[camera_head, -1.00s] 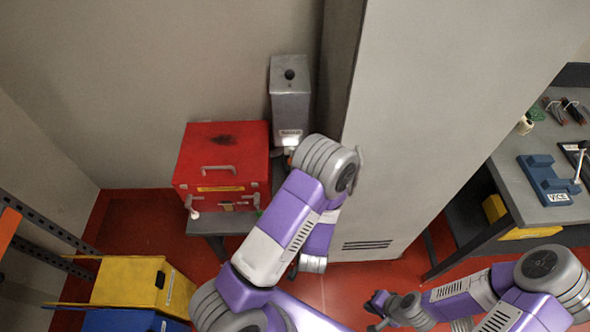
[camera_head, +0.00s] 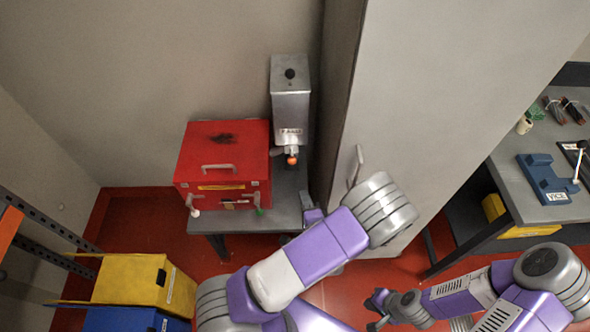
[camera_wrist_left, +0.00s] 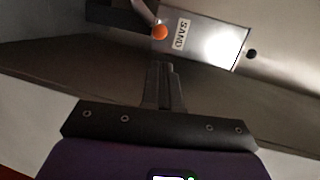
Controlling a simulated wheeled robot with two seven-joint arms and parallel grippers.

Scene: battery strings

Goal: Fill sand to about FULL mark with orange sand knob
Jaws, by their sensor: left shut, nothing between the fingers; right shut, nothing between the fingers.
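The sand dispenser (camera_head: 291,100) is an upright grey metal box on the small table. Its SAND label also shows in the left wrist view (camera_wrist_left: 181,34). The orange sand knob (camera_head: 291,160) sits below the label and also shows in the left wrist view (camera_wrist_left: 160,32). My left gripper (camera_wrist_left: 163,70) is shut and empty, apart from the knob. My right gripper (camera_head: 374,307) is shut and empty low over the floor. I cannot make out a FULL mark or a sand level.
A red box (camera_head: 222,155) with a handle, a white knob and a green knob stands left of the dispenser. A tall grey cabinet (camera_head: 430,100) stands to the right. Yellow (camera_head: 125,280) and blue bins are at lower left. A workbench (camera_head: 495,160) with a vice is far right.

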